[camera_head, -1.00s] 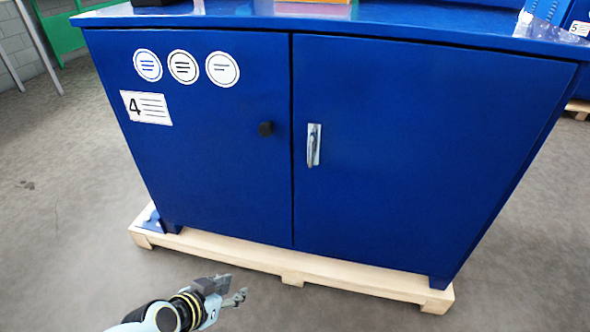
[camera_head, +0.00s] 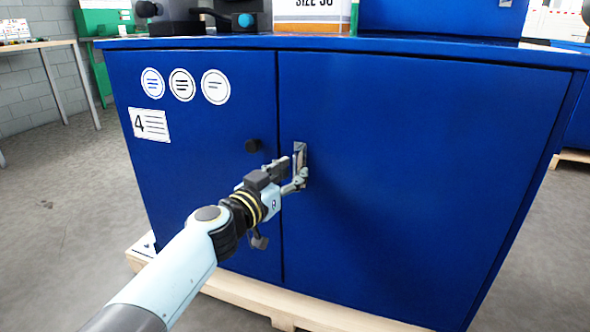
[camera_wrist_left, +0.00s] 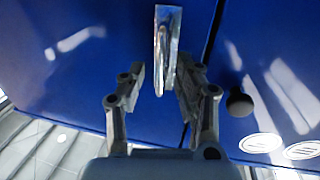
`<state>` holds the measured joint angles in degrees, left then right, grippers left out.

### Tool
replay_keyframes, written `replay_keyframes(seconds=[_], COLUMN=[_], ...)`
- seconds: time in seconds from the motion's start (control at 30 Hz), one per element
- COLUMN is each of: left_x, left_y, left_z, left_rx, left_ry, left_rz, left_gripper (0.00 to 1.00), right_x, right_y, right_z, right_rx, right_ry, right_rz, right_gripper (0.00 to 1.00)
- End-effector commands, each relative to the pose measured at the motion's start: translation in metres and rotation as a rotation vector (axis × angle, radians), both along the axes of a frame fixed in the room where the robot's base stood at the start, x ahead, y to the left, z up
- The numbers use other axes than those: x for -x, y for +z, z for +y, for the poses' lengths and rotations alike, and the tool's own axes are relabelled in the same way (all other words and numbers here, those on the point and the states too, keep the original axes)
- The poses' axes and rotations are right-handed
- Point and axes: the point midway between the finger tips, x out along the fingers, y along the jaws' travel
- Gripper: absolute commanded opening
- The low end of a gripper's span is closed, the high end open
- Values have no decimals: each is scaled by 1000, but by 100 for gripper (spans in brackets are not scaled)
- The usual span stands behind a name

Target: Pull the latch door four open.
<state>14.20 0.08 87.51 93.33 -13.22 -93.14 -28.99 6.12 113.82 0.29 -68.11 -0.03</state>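The blue cabinet has two doors. Its left door (camera_head: 200,115) carries a label with the number 4, round stickers and a black knob (camera_head: 252,146). The right door (camera_head: 420,150) bears a metal latch handle (camera_head: 299,150) near the seam; both doors look closed. My left gripper (camera_head: 294,172) is at the handle, partly covering its lower part. In the left wrist view, the gripper (camera_wrist_left: 160,80) is open, with its fingers on either side of the handle (camera_wrist_left: 166,45); I cannot tell if they touch it. The knob (camera_wrist_left: 239,102) is to the right there. My right gripper is not in view.
The cabinet stands on a wooden pallet (camera_head: 310,312). A box (camera_head: 312,12) and dark equipment (camera_head: 175,18) stand on the cabinet top. A table (camera_head: 40,45) is at the far left. Grey floor (camera_head: 65,190) is open on the left.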

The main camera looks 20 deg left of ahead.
Motion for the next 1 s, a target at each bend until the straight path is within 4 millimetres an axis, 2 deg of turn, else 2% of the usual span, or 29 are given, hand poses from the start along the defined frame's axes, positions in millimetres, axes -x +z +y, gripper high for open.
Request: replay_keyframes(seconds=[0.17, 0.47, 0.73, 1.0], left_x=[-17, -19, -19, -19], left_y=[-1, -1, -1, -1], left_z=[-4, -5, -5, -4], left_rx=[1, 0, 0, 0], left_ry=[0, 0, 0, 0], left_rz=[1, 2, 2, 2], left_gripper=[32, 32, 0, 0], right_x=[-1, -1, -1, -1], right_y=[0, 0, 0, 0], right_z=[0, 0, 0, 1], right_rx=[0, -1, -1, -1], right_ry=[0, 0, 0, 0], right_rz=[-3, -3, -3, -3], right_gripper=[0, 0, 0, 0])
